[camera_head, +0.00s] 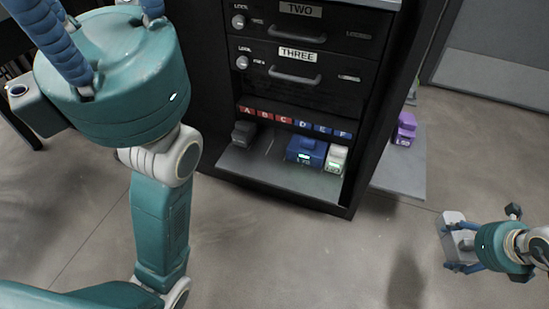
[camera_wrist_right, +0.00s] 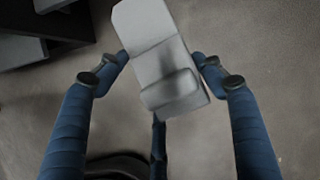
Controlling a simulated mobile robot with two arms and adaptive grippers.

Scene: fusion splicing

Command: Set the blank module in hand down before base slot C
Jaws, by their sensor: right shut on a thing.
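The blank module (camera_head: 452,232) is a plain light grey block with a raised part. My right gripper (camera_head: 462,248) is shut on it at the lower right of the head view, well to the right of the cabinet. In the right wrist view the module (camera_wrist_right: 160,60) sits between both blue fingers. The base slot C label (camera_head: 284,119) is red, in the row of letters on the cabinet's open bay. The shelf below it (camera_head: 268,148) looks bare. My left gripper (camera_head: 105,40) is large at the upper left, its fingertips cut off by the frame.
On the bay shelf, a dark module (camera_head: 244,133) stands near A, a blue module (camera_head: 306,149) near D and E, and a whitish module (camera_head: 336,159) near F. A purple module (camera_head: 404,130) is on a grey panel (camera_head: 402,178) right of the cabinet (camera_head: 310,75). Floor in front is clear.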

